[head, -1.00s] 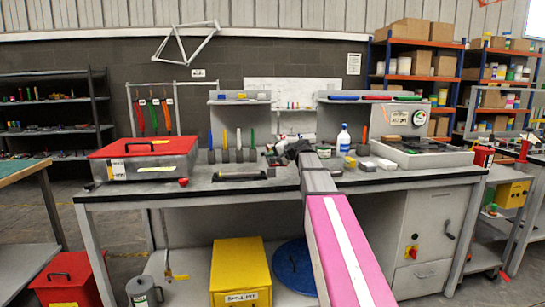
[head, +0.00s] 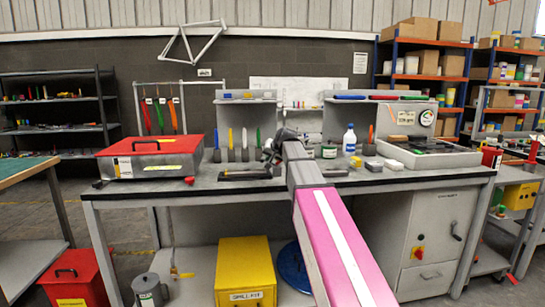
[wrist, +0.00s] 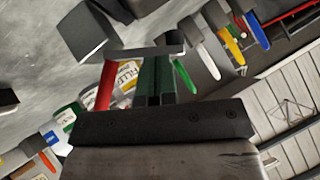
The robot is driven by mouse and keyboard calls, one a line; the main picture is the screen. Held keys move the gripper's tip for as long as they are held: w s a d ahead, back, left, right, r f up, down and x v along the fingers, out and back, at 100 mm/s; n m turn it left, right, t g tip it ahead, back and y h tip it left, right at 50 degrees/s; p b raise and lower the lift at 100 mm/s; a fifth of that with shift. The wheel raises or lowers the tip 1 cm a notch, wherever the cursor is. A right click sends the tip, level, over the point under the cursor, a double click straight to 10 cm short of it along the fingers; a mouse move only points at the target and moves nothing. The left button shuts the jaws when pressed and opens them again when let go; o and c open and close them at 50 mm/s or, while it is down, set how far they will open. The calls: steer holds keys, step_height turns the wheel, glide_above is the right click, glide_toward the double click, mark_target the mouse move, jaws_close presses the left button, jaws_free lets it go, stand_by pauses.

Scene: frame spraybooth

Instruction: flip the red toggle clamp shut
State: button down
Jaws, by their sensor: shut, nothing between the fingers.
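My gripper (head: 271,152) is over the middle of the bench in the head view. In the wrist view its dark fingers (wrist: 155,80) are together and hold nothing. A red bar (wrist: 106,86), which looks like the handle of the toggle clamp, stands just left of the fingers in the wrist view. A grey metal bar and block (wrist: 82,30) lie beyond the fingertips. I cannot tell whether the fingers touch the red bar. In the head view the clamp is not clearly made out near my gripper.
Upright coloured tools (head: 244,142) stand behind and left of my gripper. A red-lidded box (head: 150,160) is at the bench's left. A green-labelled tin (head: 329,152) and a white bottle (head: 349,140) stand to the right. A dark flat piece (head: 245,174) lies near the front edge.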

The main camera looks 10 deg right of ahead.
steer(key=n+h, duration=0.1)
steer(key=a+f+h, duration=0.1)
steer(key=h, duration=0.1)
steer(key=shift+a+f+n, duration=0.2)
steer(key=shift+a+n, duration=0.05)
steer(key=shift+n, duration=0.15)
steer(key=shift+f, duration=0.15)
steer(key=shift+a+f, duration=0.15)
steer(key=shift+f, duration=0.1)
stand_by(0.3)
step_height(320, 180, up, 5)
steer(key=shift+f, duration=0.15)
steer(key=v, duration=0.9)
steer(key=shift+s+a, duration=0.3)
steer(key=shift+a, duration=0.1)
